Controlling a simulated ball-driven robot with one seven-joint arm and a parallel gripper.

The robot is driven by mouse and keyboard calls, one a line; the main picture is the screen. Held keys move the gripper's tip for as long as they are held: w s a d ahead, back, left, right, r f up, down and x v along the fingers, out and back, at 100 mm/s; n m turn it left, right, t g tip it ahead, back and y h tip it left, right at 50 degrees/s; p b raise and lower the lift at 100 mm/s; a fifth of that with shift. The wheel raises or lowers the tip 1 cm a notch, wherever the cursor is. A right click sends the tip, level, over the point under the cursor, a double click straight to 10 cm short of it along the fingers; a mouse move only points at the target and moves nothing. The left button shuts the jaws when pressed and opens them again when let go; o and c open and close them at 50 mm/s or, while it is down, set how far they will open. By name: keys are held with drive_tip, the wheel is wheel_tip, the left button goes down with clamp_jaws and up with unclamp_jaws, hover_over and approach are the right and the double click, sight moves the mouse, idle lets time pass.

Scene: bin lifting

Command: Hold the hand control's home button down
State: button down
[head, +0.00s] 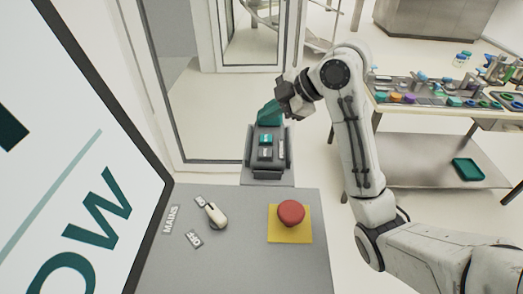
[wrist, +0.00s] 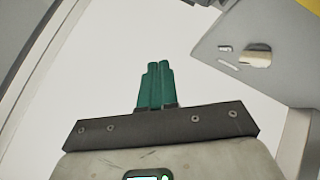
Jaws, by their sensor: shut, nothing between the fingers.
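The hand control (head: 251,148) sits in a dark holder on a grey stand, beyond the grey panel. Its face shows a teal button (head: 265,139) and a grey button (head: 265,154) below it. Their labels are too small to read, so I cannot tell which is home. My gripper (head: 264,118) is shut and empty, its teal fingers at the far end of the hand control. I cannot tell whether they touch it. In the wrist view the shut fingers (wrist: 155,68) point over pale floor, and the hand control is not seen there.
The grey panel (head: 245,255) carries a red mushroom button (head: 291,212) on a yellow plate and a pale mains switch (head: 216,215). A large screen (head: 75,170) stands at left. A bench (head: 440,118) with many small items is at right.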

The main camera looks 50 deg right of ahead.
drive_tip(key=shift+f, duration=0.1)
drive_tip(key=b, duration=0.7)
approach(260, 151)
drive_tip(key=w+f, duration=0.1)
drive_tip(key=w+a, duration=0.1)
drive_tip(key=w, duration=0.1)
drive_tip(key=w+f, duration=0.1)
drive_tip(key=shift+w+a+f, duration=0.2)
drive_tip(key=shift+a+f, duration=0.1)
drive_tip(key=shift+a, duration=0.05)
drive_tip(key=shift+f, duration=0.1)
idle(1.1)
drive_tip(key=shift+f+b, duration=0.3)
drive_tip(key=shift+f+b, duration=0.4)
drive_tip(key=shift+f, duration=0.15)
idle(4.0)
